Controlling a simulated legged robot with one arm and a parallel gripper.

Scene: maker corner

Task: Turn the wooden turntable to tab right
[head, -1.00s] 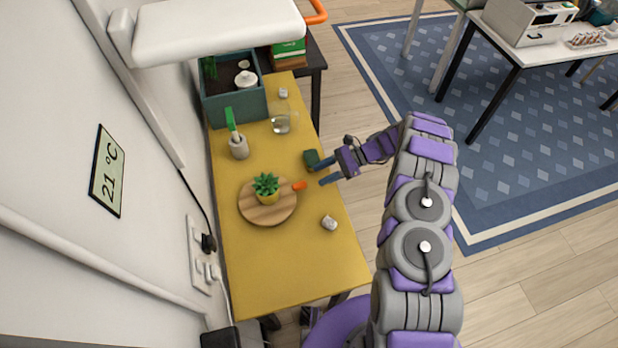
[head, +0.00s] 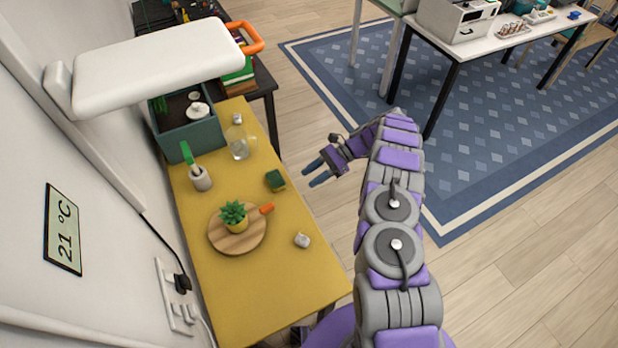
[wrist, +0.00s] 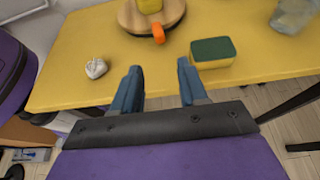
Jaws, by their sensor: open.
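The round wooden turntable (head: 228,243) lies on the yellow table, with a potted succulent (head: 233,214) on it. Its orange tab (head: 266,208) sticks out from the rim toward the upper right in the head view. In the wrist view the turntable (wrist: 135,20) is at the top, cut off by the frame, with the tab (wrist: 158,34) at its near edge. My gripper (head: 314,174) is open and empty, off the table's right edge and apart from the tab. In the wrist view its blue fingers (wrist: 160,85) stand apart, below the tab.
A green and yellow sponge (head: 275,180) lies near the tab at the table edge. A small white object (head: 302,240) sits right of the turntable. A glass jar (head: 239,148), a brush holder (head: 201,178) and a planter box (head: 190,138) stand farther back. The table's near end is clear.

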